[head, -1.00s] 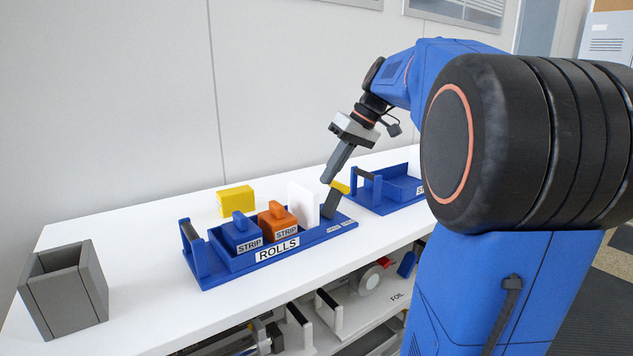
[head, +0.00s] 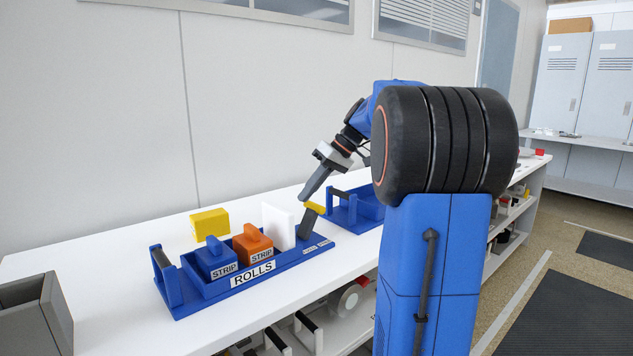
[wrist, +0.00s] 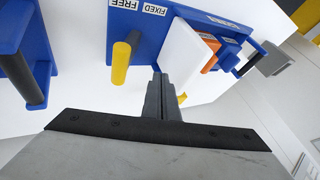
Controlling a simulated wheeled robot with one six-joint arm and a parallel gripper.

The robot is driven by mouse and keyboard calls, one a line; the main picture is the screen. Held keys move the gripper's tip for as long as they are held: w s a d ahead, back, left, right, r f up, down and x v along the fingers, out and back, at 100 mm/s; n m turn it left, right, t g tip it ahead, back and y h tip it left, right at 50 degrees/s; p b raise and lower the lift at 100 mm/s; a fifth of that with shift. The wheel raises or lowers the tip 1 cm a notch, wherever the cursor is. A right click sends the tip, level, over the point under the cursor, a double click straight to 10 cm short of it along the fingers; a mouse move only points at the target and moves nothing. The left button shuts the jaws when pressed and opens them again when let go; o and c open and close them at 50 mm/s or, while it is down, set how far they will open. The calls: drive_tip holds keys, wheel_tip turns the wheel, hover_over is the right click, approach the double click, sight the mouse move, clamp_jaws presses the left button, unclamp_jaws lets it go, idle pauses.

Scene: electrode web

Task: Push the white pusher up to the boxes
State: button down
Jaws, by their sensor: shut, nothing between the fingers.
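The white pusher (head: 279,226) is an upright plate in the blue ROLLS tray (head: 184,310). It stands just right of the orange STRIP box (head: 252,246), which is beside the blue STRIP box (head: 215,259). I cannot tell whether pusher and orange box touch. A dark lever (head: 307,224) with a yellow handle (head: 315,208) stands right of the pusher; FREE and FIXED labels show by it in the wrist view. My gripper (head: 304,197) is shut and empty, pointing down above the lever and pusher. In the wrist view its fingers (wrist: 158,88) lie between yellow handle and white pusher (wrist: 186,52).
A yellow block (head: 209,224) sits behind the tray. A second blue tray (head: 345,213) stands to the right. A grey open bin (head: 40,315) is at the left. The white bench top (head: 110,270) is clear between bin and tray. The wall is behind.

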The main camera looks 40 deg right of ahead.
sight(266, 209)
drive_tip(key=shift+w+a+f, duration=0.1)
drive_tip(key=shift+a+f, duration=0.25)
drive_tip(key=shift+a, duration=0.55)
drive_tip(key=shift+w+a+f, duration=0.1)
drive_tip(key=shift+a+f, duration=0.2)
drive_tip(key=shift+a, duration=0.55)
drive_tip(key=shift+a+f, duration=0.35)
drive_tip(key=shift+a, duration=0.55)
drive_tip(key=a, duration=0.8)
drive_tip(key=shift+s+a, duration=0.15)
drive_tip(key=shift+s, duration=0.2)
